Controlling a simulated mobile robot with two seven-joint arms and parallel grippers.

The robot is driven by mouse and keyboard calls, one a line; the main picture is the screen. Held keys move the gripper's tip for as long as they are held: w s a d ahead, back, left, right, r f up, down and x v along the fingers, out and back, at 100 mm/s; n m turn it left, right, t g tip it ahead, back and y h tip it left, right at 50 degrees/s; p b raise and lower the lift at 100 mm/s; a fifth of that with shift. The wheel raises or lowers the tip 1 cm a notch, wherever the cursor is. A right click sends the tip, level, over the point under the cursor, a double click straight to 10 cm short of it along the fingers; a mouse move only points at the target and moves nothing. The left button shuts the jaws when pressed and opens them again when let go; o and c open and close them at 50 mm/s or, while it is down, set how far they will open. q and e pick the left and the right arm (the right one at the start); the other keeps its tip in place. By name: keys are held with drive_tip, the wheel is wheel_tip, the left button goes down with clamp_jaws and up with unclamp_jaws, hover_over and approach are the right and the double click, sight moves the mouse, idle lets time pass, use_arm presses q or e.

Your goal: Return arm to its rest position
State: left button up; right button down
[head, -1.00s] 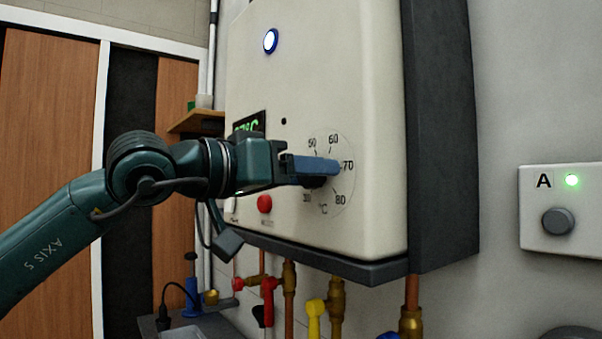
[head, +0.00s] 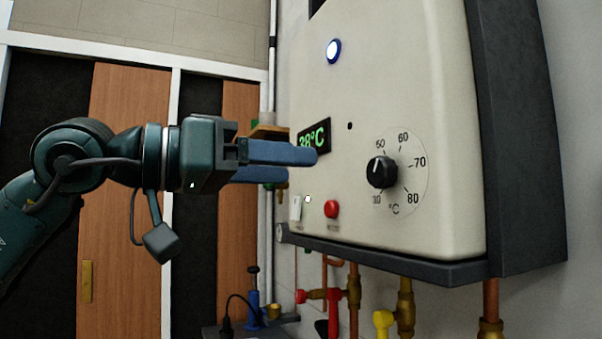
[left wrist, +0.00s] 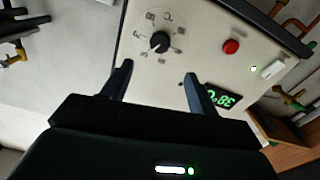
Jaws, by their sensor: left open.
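My left gripper (head: 300,166) is open and empty, its two blue fingers apart. In the head view it is left of the black dial knob (head: 382,172) on the cream boiler (head: 430,90), clear of the knob. One finger overlaps the lower edge of the green display (head: 314,137), which appears to read 38°C. In the left wrist view the fingers (left wrist: 158,82) point toward the boiler front (left wrist: 195,40), and the knob (left wrist: 160,42) lies beyond them, untouched. The knob's white mark points up and slightly left. My right gripper is not seen.
A red button (head: 331,209) and a lit blue-white button (head: 333,50) are on the boiler front. Below hang copper pipes with a red valve (head: 318,296) and a yellow valve (head: 383,321). Wooden door panels (head: 130,200) stand behind my arm at left.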

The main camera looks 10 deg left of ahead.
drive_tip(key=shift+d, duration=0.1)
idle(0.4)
